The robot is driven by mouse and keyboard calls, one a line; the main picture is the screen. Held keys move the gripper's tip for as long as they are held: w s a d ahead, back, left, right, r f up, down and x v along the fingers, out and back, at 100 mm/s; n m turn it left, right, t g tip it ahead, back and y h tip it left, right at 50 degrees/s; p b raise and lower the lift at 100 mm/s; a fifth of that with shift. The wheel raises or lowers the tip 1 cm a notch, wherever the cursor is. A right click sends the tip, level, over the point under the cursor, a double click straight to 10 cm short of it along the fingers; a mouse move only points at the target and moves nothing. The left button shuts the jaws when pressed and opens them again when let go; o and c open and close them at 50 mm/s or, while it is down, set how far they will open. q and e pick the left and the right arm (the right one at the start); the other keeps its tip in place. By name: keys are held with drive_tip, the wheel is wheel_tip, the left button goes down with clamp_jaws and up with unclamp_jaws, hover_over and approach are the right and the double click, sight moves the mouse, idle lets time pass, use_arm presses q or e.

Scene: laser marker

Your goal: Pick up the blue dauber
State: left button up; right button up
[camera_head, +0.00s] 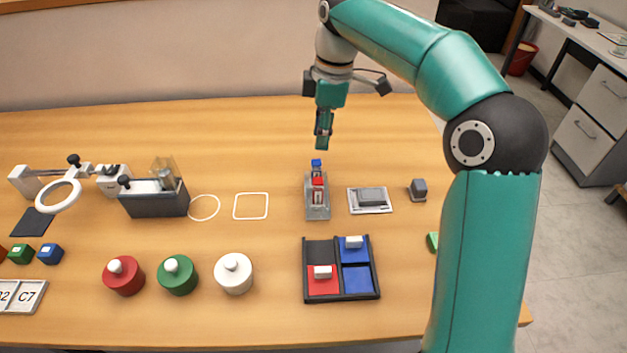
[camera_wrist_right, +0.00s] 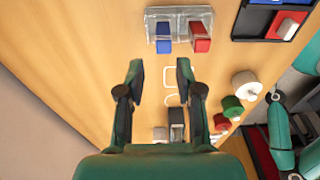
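The blue dauber (camera_head: 316,163) stands at the back end of a clear grey holder (camera_head: 317,209), behind the red dauber (camera_head: 318,183). In the right wrist view the blue dauber (camera_wrist_right: 164,37) is beside the red one (camera_wrist_right: 200,38) in the holder, ahead of my fingertips. My right gripper (camera_head: 323,135) points down, above and behind the holder. In the wrist view my right gripper (camera_wrist_right: 160,68) is open, with nothing between its fingers and apart from the blue dauber. My left gripper is not in either view.
A grey stamp pad (camera_head: 371,200) lies right of the holder. A black divided tray (camera_head: 341,295) with red and blue pads stands in front. Red (camera_head: 123,278), green (camera_head: 178,276) and white (camera_head: 233,274) knobbed pots are at front left. The table behind the holder is clear.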

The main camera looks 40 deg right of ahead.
sight(317, 161)
drive_tip(key=f, duration=0.5)
drive_tip(key=a+f+b, duration=0.1)
drive_tip(key=f, duration=0.2)
drive_tip(key=shift+w+a+f, duration=0.1)
drive_tip(key=shift+f, duration=0.25)
clamp_jaws()
